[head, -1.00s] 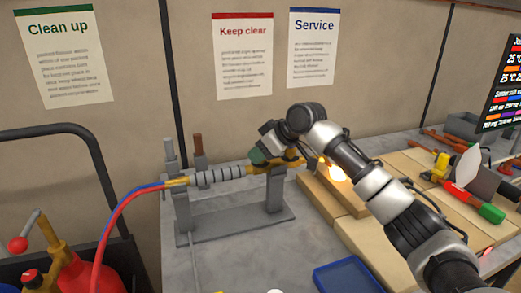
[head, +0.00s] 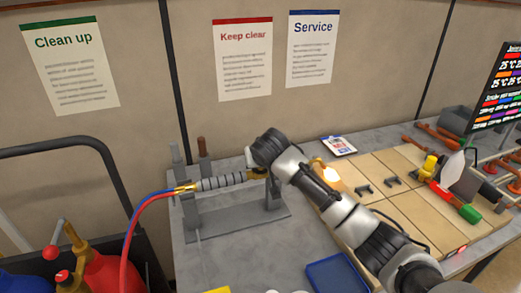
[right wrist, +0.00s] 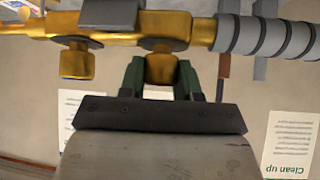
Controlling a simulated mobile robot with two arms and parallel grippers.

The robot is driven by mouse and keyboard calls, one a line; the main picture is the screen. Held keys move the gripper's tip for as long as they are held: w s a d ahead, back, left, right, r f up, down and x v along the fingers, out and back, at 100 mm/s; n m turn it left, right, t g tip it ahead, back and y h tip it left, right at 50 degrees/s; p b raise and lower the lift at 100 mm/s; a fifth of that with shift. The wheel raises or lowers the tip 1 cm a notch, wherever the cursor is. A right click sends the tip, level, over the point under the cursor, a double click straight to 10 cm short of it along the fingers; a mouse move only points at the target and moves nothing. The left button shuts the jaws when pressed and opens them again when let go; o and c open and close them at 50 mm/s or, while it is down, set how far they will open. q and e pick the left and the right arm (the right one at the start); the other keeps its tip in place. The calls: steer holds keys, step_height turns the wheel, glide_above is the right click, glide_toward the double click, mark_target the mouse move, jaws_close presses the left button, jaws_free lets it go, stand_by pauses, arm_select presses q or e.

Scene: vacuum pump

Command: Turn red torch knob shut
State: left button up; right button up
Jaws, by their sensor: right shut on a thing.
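The torch (head: 225,181) lies level on a grey stand (head: 240,216), with its grey ribbed grip to the left and brass body to the right. A bright glow (head: 331,173) shows at its tip end. In the right wrist view, the brass body (right wrist: 110,25) carries two brass knobs; no red shows on either. My right gripper (right wrist: 161,78) has its green fingers on both sides of the brass knob (right wrist: 162,68) nearer the grip and is shut on it. In the head view my right wrist hides this knob and the fingers. My left gripper is not in view.
Wooden boards (head: 400,199) with tools lie at the right. A blue tray (head: 338,276) sits at the front. A card (head: 339,146) lies behind.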

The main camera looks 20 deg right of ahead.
steer(key=shift+a+r+m+h+p, duration=0.15)
steer(key=shift+m+h+p, duration=0.5)
steer(key=shift+m, duration=0.35)
steer(key=shift+m+g+h, duration=0.4)
steer(key=shift+m+h, duration=0.25)
steer(key=shift+m, duration=0.25)
steer(key=shift+m+g+h+p, duration=0.3)
steer(key=shift+m+g+h, duration=0.5)
steer(key=shift+m+h, duration=0.65)
steer(key=shift+m, duration=0.45)
steer(key=o, duration=0.9)
steer(key=shift+o, duration=0.2)
steer(key=b+v, duration=0.3)
steer(key=v, duration=0.7)
steer(key=shift+s+r, duration=0.15)
steer(key=shift+r, duration=0.1)
